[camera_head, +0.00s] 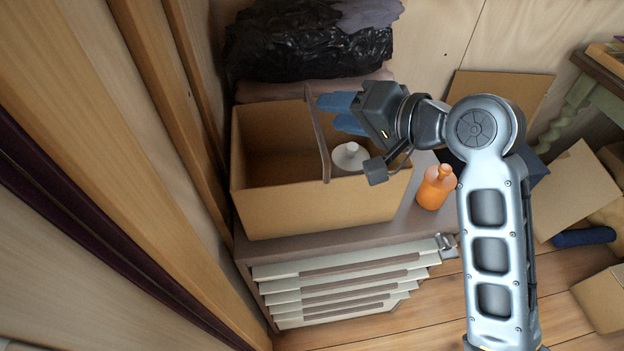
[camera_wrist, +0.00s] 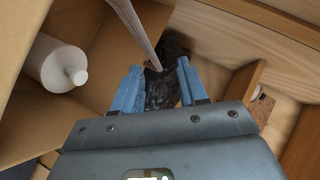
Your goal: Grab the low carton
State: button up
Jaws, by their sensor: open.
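The low carton (camera_head: 310,212) is an open cardboard box with a divider (camera_head: 318,140), standing on a drawer cabinet. Its left compartment looks empty; a white bottle (camera_head: 349,157) stands in the right one. In the wrist view the carton (camera_wrist: 112,62) fills the upper left, with the white bottle (camera_wrist: 58,66) inside. My gripper (camera_head: 326,112), with blue fingers, is over the carton's far right part, its tips pointing left toward the divider. In the wrist view the open fingers (camera_wrist: 159,68) have the divider's end showing between them. I cannot tell whether they touch it.
An orange bottle (camera_head: 435,188) stands right of the carton on the cabinet top (camera_head: 300,243). A black plastic bag (camera_head: 305,45) lies behind the carton. A wooden wall (camera_head: 130,100) is close on the left. More cardboard boxes (camera_head: 575,190) lie at the right.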

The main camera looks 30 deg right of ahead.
jog(key=f+x, duration=0.1)
jog(key=x, duration=0.7)
jog(key=shift+s+f, duration=0.15)
jog(key=shift+f, duration=0.05)
jog(key=shift+c, duration=0.3)
grip_shut()
jog(key=shift+d, duration=0.1)
dwell(0.9)
